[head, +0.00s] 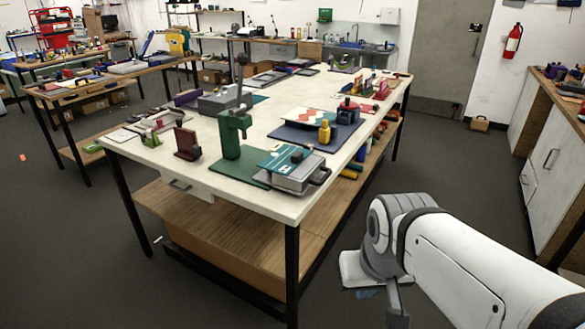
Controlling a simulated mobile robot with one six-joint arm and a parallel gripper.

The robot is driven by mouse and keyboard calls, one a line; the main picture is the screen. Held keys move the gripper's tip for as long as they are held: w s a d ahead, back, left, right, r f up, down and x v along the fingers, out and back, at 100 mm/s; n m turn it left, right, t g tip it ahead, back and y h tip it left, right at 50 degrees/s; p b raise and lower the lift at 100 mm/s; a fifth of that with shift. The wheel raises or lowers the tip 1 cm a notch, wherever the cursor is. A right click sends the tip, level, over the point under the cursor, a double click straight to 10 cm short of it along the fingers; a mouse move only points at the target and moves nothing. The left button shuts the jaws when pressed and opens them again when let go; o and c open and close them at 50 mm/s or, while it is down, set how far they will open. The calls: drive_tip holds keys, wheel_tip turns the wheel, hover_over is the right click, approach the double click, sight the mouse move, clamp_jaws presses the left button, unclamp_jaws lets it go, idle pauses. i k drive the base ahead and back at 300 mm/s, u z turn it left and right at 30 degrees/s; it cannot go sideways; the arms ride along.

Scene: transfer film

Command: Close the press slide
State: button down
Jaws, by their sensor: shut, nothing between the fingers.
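A green press (231,138) stands upright near the front corner of the white-topped table, with a raised lever ending in a dark ball. Its flat green base (238,176) lies on the tabletop. The press slide (293,180), a light grey block with a dark handle at its right end, sits to the right of the press column, out from under the press head. A teal sheet (282,160) with pale and red marks and a small dark block lies on top of the slide.
A blue mat (303,132) with a yellow bottle-like item (324,133) lies behind the slide. A dark red stand (187,144) is left of the press. The table's front edge (240,207) is close to the slide.

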sight(298, 182)
drive_tip(key=i, duration=1)
drive_tip(key=u, duration=0.05)
